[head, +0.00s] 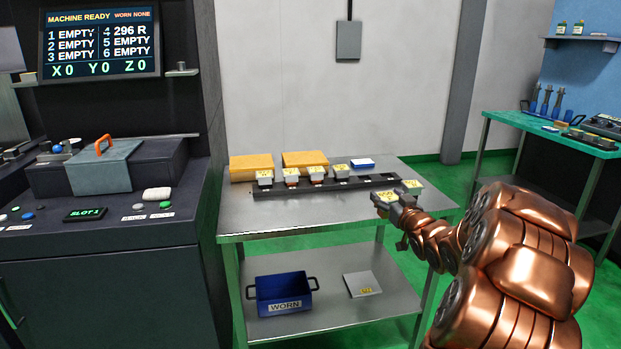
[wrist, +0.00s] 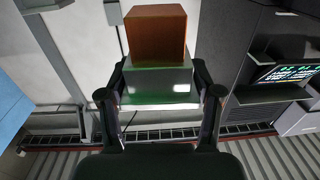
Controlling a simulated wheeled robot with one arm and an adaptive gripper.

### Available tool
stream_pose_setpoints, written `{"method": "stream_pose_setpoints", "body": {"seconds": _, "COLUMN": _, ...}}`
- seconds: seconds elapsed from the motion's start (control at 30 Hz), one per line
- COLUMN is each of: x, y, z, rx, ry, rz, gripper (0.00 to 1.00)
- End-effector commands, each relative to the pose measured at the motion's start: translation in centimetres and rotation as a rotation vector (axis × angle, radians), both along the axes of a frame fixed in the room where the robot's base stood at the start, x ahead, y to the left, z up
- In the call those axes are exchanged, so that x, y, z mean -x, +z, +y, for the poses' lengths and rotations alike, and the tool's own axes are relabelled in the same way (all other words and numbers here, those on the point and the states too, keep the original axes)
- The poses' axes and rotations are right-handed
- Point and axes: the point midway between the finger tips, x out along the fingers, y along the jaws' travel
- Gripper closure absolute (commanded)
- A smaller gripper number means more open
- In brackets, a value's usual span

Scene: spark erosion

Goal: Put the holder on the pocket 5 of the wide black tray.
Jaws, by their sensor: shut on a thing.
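Another labelled holder (head: 413,185) is at the tray's right end. The stretch between them looks empty; pocket numbers are too small to read. My gripper (head: 391,201) is in front of the tray's right part, shut on a grey holder (head: 385,197). In the wrist view, my gripper (wrist: 160,95) has its two fingers on either side of the holder's pale base (wrist: 158,84), with a copper-coloured block (wrist: 157,34) on it.
Two yellow-brown boxes (head: 252,166) and a small blue-and-white item (head: 362,163) lie behind the tray. A blue WORN bin (head: 283,292) and a grey plate (head: 362,284) are on the lower shelf. The machine (head: 110,230) stands left; a green-topped bench (head: 545,130) stands right.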

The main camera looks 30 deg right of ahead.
Motion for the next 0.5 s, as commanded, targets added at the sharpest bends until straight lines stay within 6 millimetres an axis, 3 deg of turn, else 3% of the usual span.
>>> {"method": "stream_pose_setpoints", "body": {"seconds": 0.27, "x": -0.3, "y": 0.1, "z": 0.4, "rx": 0.001, "ry": 0.005, "rz": -0.003, "gripper": 1.00}}
{"method": "stream_pose_setpoints", "body": {"seconds": 0.5, "x": -3.9, "y": 0.3, "z": 4.0, "rx": -0.001, "ry": 0.039, "rz": -0.008, "gripper": 1.00}}
